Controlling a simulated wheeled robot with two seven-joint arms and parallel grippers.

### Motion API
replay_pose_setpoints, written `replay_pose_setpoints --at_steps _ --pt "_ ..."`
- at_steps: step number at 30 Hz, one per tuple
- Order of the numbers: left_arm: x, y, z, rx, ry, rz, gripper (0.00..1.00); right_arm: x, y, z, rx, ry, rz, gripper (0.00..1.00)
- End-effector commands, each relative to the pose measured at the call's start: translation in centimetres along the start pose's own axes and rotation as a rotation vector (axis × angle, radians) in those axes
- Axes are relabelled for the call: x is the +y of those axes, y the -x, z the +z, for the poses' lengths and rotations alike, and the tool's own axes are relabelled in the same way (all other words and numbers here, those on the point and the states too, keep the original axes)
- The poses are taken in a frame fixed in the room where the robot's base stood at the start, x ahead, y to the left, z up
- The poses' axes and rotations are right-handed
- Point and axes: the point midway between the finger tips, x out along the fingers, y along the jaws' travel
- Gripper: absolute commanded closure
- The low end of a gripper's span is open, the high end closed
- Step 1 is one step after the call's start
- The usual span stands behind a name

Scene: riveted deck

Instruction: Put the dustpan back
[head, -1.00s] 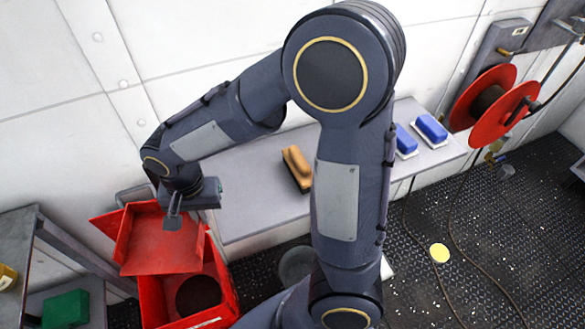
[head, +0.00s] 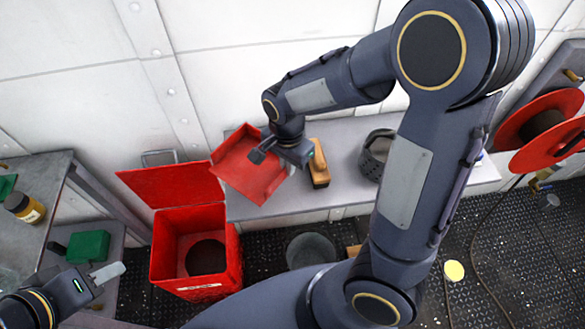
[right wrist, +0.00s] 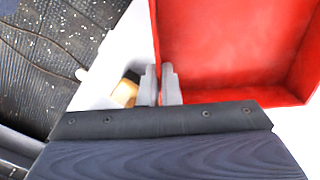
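The red dustpan (head: 243,172) is at the left end of the grey bench (head: 345,140), against the wall side. My right gripper (head: 262,152) is at its right part, shut on it. Whether the dustpan touches the bench I cannot tell. My left gripper (head: 104,285) is low at the left, away from the dustpan; one pale finger shows clearly, its opening does not.
A red bin (head: 230,262) with its lid (head: 165,184) open stands left of the bench. A brown brush (head: 318,168) and a dark perforated holder (head: 375,155) are on the bench. A grey bucket (head: 310,250) is on the floor. A green box (head: 88,246) sits on the left shelf.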

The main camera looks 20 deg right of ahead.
Motion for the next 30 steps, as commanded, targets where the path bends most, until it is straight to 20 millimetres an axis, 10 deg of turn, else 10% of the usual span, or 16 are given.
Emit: replay_pose_setpoints --at_steps 16,30 --pt "0.0 -0.1 0.1 0.0 0.0 0.0 0.64 -0.7 -6.1 -2.9 0.0 0.001 -0.001 1.0" --pt "-0.1 -0.3 0.2 0.0 0.0 0.0 0.64 -0.7 -6.8 -2.8 0.001 0.001 -0.003 0.93"
